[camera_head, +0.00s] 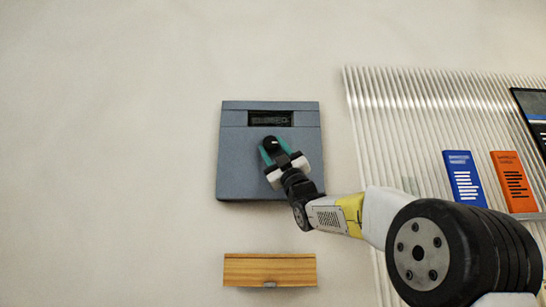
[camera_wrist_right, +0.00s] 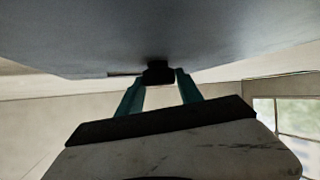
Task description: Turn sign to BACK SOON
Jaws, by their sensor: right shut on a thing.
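The sign is a blue-grey square panel (camera_head: 235,165) on the pale wall, with a dark window (camera_head: 271,119) near its top. Lettering in the window is too blurred to read surely. My right gripper (camera_head: 273,150) is at the middle of the panel, below the window, with teal fingers shut on a small black knob (camera_head: 270,141). In the right wrist view the knob (camera_wrist_right: 158,72) sits between the fingertips (camera_wrist_right: 158,80), and the panel's face (camera_wrist_right: 150,35) fills the top. My left gripper is not in view.
A small wooden ledge (camera_head: 270,268) is on the wall below the panel. To the right, a ribbed white board (camera_head: 385,120) carries a blue card (camera_head: 463,176), an orange card (camera_head: 514,182) and a dark screen (camera_head: 536,108). The wall left of the panel is bare.

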